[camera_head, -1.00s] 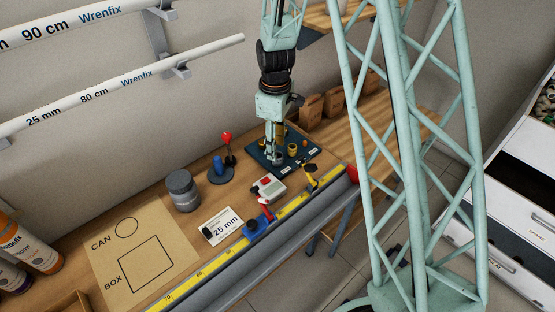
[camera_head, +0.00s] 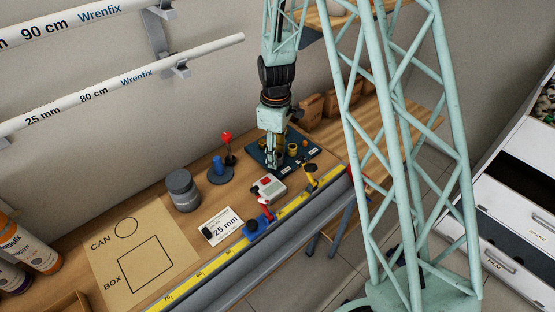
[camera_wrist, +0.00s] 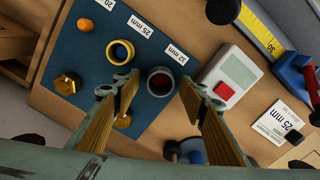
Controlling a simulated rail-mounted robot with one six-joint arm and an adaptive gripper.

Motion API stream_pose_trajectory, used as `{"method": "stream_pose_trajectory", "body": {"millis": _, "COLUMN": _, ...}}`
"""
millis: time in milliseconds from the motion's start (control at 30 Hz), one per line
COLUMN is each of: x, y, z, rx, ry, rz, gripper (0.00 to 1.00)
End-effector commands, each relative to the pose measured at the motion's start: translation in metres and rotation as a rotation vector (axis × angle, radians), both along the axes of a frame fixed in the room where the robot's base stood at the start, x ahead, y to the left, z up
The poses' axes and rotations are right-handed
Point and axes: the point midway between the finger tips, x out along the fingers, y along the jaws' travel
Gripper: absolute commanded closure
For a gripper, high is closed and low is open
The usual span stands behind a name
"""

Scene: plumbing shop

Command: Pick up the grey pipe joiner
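The grey pipe joiner (camera_wrist: 160,83) stands as a short, open ring on the dark blue mat (camera_wrist: 88,58) in the wrist view, below the "32 mm" label. My gripper (camera_wrist: 159,90) is open, with one finger to the left of the joiner and one to the right. I see gaps between the fingers and the joiner; I cannot tell how far down the tips reach. In the head view my gripper (camera_head: 273,165) is over the front of the mat and hides the joiner.
A yellow ring (camera_wrist: 120,52), an orange piece (camera_wrist: 86,26) and brass fittings (camera_wrist: 66,84) share the mat. A grey-white device with a red button (camera_wrist: 229,82) lies close to the right. A yellow ruler rail (camera_head: 205,271) runs along the bench front.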

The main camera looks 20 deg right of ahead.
Motion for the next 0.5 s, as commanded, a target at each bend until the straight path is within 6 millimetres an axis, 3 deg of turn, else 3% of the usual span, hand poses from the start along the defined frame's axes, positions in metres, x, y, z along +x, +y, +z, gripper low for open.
{"method": "stream_pose_trajectory", "body": {"millis": 500, "x": -0.0001, "y": 0.0001, "z": -0.0075, "rx": 0.0, "ry": 0.0, "rz": 0.0, "gripper": 0.61}}
